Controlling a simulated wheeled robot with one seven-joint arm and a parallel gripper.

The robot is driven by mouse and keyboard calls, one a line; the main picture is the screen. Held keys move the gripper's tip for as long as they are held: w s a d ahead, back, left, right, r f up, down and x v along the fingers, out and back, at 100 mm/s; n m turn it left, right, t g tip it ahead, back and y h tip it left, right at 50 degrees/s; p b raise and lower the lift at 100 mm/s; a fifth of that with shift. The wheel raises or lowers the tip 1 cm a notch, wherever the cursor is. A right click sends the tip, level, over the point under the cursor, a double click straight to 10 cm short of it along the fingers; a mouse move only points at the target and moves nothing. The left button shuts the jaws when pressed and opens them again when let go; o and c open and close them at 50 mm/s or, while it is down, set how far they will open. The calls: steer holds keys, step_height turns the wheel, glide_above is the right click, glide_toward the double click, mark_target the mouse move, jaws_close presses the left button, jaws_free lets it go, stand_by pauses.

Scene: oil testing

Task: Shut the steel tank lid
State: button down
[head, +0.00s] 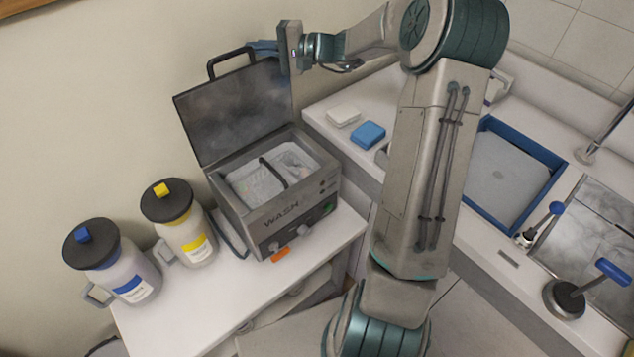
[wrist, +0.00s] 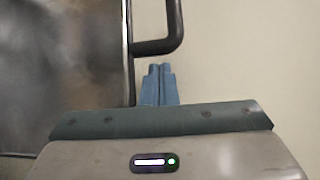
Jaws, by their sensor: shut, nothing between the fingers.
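The steel tank (head: 285,205), marked WASH, stands on the white bench at the left. Its lid (head: 235,108) is raised, standing up and tilted back toward the wall, with a black handle (head: 228,62) on its upper edge. My gripper (head: 262,47) is at the lid's upper right edge, near the handle; its fingers are shut and empty. In the wrist view the shut blue fingers (wrist: 158,85) sit beside the lid's edge, just below the dark handle (wrist: 160,45). The lid's dull metal face (wrist: 65,70) fills the left there. I cannot tell whether the fingers touch the lid.
Two jugs, one with a yellow tab (head: 180,220) and one with a blue tab (head: 110,265), stand left of the tank. A basket with a dark handle (head: 262,185) sits inside the tank. A blue sponge (head: 368,134) and a blue tray (head: 545,190) are on the right counter.

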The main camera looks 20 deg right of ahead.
steer(key=f+b+v, duration=0.1)
steer(key=b+v, duration=0.1)
steer(key=v, duration=0.7)
steer(key=s+a+f+n+g+h, duration=0.2)
steer(key=s+a+f+g+h, duration=0.1)
steer(key=s+a, duration=0.35)
steer(key=s+a+f+n+g+h, duration=0.1)
steer(key=s+a+f+g+h, duration=0.3)
steer(key=s, duration=0.3)
steer(key=s+d+f+n+h, duration=0.1)
steer(key=s+n+h, duration=0.1)
steer(key=s, duration=0.7)
steer(key=s+d+f+n+h+b, duration=0.1)
steer(key=s+f+n+h, duration=0.1)
steer(key=s+h, duration=0.3)
steer(key=s, duration=0.4)
steer(key=shift+s+d+f+t+h+b, duration=0.2)
steer(key=shift+d+f+t+h+b, duration=0.1)
steer(key=shift+f+t, duration=0.1)
